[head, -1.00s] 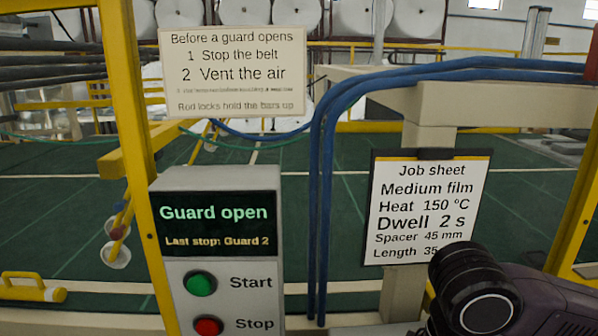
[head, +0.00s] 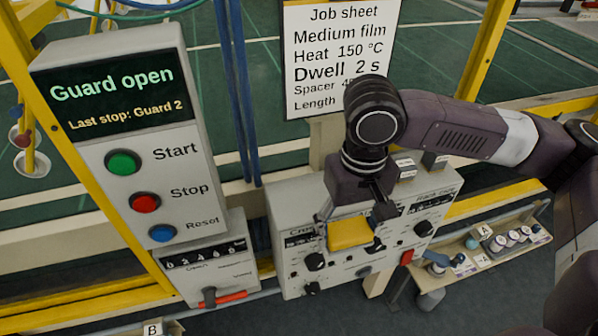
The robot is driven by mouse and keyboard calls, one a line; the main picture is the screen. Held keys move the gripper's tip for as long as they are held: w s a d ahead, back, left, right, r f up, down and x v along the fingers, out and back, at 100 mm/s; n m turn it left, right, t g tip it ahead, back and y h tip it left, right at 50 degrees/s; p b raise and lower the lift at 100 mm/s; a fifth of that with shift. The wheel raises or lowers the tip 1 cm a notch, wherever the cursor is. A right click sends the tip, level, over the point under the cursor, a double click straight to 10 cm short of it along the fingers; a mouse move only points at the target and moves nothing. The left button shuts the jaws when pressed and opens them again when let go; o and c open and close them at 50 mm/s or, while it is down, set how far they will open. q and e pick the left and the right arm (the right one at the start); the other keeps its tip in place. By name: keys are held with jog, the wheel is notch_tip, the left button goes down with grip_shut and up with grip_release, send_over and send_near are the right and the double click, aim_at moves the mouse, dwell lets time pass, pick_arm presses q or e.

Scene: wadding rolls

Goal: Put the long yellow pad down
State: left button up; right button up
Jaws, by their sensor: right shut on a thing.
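The yellow pad (head: 349,233) is in my right gripper (head: 350,226), in front of the grey control box with knobs. The gripper points downward and is shut on the pad. Only one yellow face of the pad shows, so its full length cannot be told. Whether the pad touches the box behind it cannot be told. My left gripper is not in view.
The grey control box (head: 290,268) has several knobs. A panel (head: 160,170) reading "Guard open" stands at left, above a smaller box with a red handle (head: 225,298). A tray (head: 490,262) with small round parts lies at right. Yellow guard posts and blue hoses stand behind.

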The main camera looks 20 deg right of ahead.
jog(key=w+a+r+p, duration=0.25)
jog(key=w+r, duration=0.35)
jog(key=r, duration=0.4)
jog(key=w+a+r+p, duration=0.25)
jog(key=w+r, duration=0.35)
jog(key=r, duration=0.4)
jog(key=p, duration=0.2)
send_over(309, 198)
notch_tip(309, 198, down, 16)
jog(key=shift+r, duration=0.2)
jog(key=shift+f+p, duration=0.35)
jog(key=shift+f, duration=1.95)
jog(key=o, duration=1.2)
jog(key=shift+c, duration=0.2)
